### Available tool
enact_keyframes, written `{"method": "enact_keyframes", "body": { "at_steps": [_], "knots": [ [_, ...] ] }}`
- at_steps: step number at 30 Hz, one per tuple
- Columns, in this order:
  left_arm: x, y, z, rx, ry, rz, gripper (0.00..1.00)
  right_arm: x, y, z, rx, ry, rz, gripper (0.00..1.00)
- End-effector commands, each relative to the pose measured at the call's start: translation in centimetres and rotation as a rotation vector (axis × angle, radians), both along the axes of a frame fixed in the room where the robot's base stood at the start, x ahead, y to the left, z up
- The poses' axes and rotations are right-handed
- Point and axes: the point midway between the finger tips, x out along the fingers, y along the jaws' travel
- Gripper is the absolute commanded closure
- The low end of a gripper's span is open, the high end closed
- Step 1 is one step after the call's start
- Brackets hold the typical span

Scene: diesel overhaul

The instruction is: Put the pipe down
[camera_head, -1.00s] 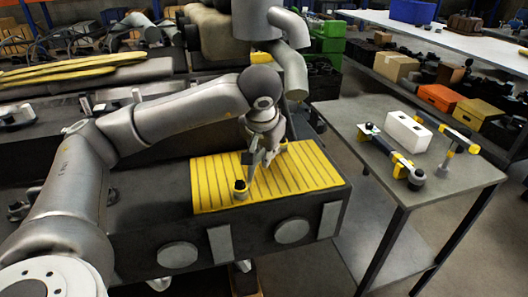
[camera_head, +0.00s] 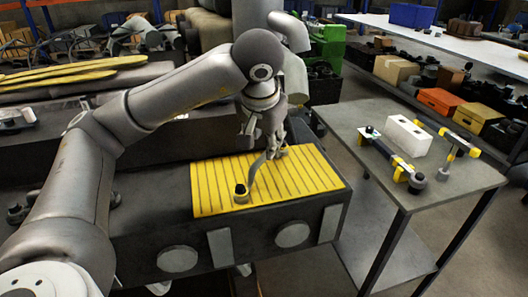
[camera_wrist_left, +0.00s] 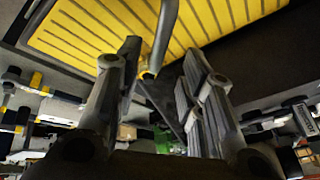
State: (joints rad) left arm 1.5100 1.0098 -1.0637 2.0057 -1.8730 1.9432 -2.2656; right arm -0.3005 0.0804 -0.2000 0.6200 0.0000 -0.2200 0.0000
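The grey curved pipe (camera_head: 257,168) rests on the ribbed yellow mat (camera_head: 310,180); one end is at a yellow-and-black fitting (camera_head: 241,193) and the other is near a second yellow fitting (camera_head: 281,151). My left gripper (camera_head: 265,140) is just above the pipe's far part and hides some of it. In the left wrist view, the fingers of the gripper (camera_wrist_left: 160,52) are spread apart. The pipe (camera_wrist_left: 166,30) shows between and beyond them, and no finger visibly closes on it. My right gripper is out of view.
The mat lies on a dark engine block (camera_head: 150,210) with round covers on its side. A grey cart (camera_head: 450,185) at the right holds a white block with holes (camera_head: 408,136) and two yellow-ended tools (camera_head: 392,156). Large grey pipework (camera_head: 293,75) stands behind my gripper.

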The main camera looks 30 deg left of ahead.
Motion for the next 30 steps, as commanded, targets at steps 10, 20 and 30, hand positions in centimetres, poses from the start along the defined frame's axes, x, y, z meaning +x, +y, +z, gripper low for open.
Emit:
{"method": "enact_keyframes", "body": {
  "at_steps": [10, 20, 30],
  "knots": [
    [-1.7, -1.0, 4.2, 0.000, 0.000, 0.001, 0.64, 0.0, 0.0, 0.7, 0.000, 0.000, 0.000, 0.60],
    [-1.8, -1.0, 4.4, 0.000, 0.001, 0.000, 0.64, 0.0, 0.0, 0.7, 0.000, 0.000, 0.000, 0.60],
    [-1.8, -1.0, 4.4, 0.000, 0.001, 0.000, 0.64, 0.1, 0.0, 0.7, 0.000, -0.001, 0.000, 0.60]
  ]
}}
